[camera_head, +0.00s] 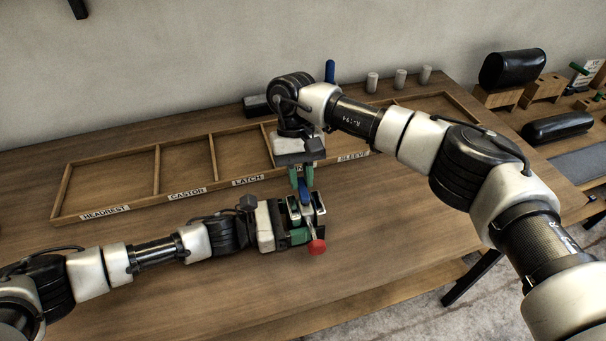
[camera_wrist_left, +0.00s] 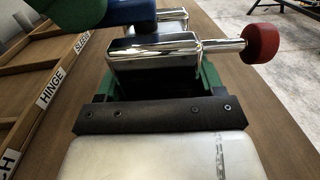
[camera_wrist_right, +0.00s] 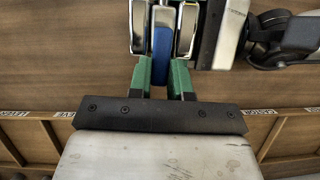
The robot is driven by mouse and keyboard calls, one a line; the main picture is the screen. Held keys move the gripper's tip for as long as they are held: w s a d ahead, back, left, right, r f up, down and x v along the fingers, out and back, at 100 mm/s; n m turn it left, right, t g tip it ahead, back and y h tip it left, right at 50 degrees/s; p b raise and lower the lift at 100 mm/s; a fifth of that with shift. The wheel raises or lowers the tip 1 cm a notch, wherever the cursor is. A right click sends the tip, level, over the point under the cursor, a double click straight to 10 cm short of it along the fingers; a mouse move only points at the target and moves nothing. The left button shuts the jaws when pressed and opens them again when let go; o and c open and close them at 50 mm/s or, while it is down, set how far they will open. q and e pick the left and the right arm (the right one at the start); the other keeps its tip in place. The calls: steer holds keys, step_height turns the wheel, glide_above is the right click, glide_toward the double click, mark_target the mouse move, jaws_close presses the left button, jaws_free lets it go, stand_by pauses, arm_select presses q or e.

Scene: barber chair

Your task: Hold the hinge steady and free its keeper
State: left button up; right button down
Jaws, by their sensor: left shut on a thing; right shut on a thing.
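The hinge (camera_head: 319,203) has chrome plates and a rod with a red knob (camera_head: 317,247). It is held above the table in front of the tray. My left gripper (camera_head: 298,236) is shut on the hinge from the left; in the left wrist view its chrome body (camera_wrist_left: 155,55) sits between the green fingers. A blue piece, seemingly the keeper (camera_wrist_right: 162,50), stands between two chrome plates in the right wrist view. My right gripper (camera_wrist_right: 162,78) is shut on its end from above. The blue piece is still between the plates; its far end is hidden.
A wooden tray (camera_head: 58,193) with labelled compartments lies behind the grippers. A blue upright handle (camera_head: 330,71) and several pale cylinders (camera_head: 372,82) stand behind it. Black cushions (camera_head: 512,68) lie at the right. The table's front is clear.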

stand_by(0.4)
steer(key=c, duration=1)
jaws_free()
steer(key=shift+c, duration=0.2)
steer(key=v, duration=1.2)
steer(key=shift+w+a, duration=0.1)
steer(key=shift+a, duration=0.05)
arm_select(q)
steer(key=o, duration=1.4)
steer(key=shift+c, duration=0.2)
steer(key=shift+a, duration=0.15)
